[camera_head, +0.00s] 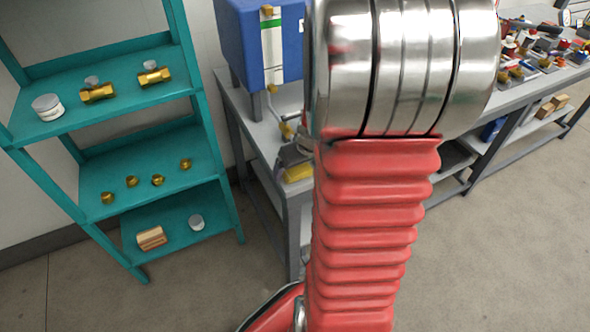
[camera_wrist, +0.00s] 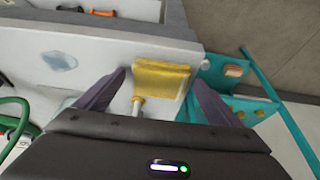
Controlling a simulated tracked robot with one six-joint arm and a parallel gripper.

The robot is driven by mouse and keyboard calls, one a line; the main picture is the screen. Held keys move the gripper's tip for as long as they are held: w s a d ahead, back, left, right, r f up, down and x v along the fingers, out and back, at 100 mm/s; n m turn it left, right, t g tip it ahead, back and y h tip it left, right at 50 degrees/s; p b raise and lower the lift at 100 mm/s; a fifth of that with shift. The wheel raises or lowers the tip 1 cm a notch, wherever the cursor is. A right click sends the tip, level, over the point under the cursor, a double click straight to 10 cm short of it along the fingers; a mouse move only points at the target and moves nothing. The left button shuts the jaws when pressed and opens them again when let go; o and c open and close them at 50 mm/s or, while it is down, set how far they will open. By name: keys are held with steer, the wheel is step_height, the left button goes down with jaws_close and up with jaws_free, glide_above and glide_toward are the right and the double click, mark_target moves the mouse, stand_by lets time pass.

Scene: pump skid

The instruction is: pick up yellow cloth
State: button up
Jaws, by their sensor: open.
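The yellow cloth (camera_wrist: 160,80) is a small folded rectangle lying on the grey bench top, between my gripper's two fingers as seen in the wrist view. It also shows in the head view as a yellow patch (camera_head: 298,173) near the bench's front edge, left of my arm. My gripper (camera_wrist: 160,88) is open and points at the cloth, with one dark finger on either side of it in the picture. I cannot tell the exact height of the fingers above the bench. In the head view my gripper is mostly hidden behind my red arm.
A small brass-and-white fitting (camera_wrist: 138,102) stands close to the cloth. A blue tank (camera_head: 245,45) stands at the back of the bench (camera_head: 240,110). A teal shelf (camera_head: 150,80) with brass parts is at left. A second bench (camera_head: 530,85) at right is crowded with parts.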

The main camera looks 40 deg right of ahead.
mark_target(298, 170)
steer(key=shift+c, duration=0.4)
steer(key=c, duration=1.2)
steer(key=shift+o, duration=0.2)
step_height(298, 170, up, 10)
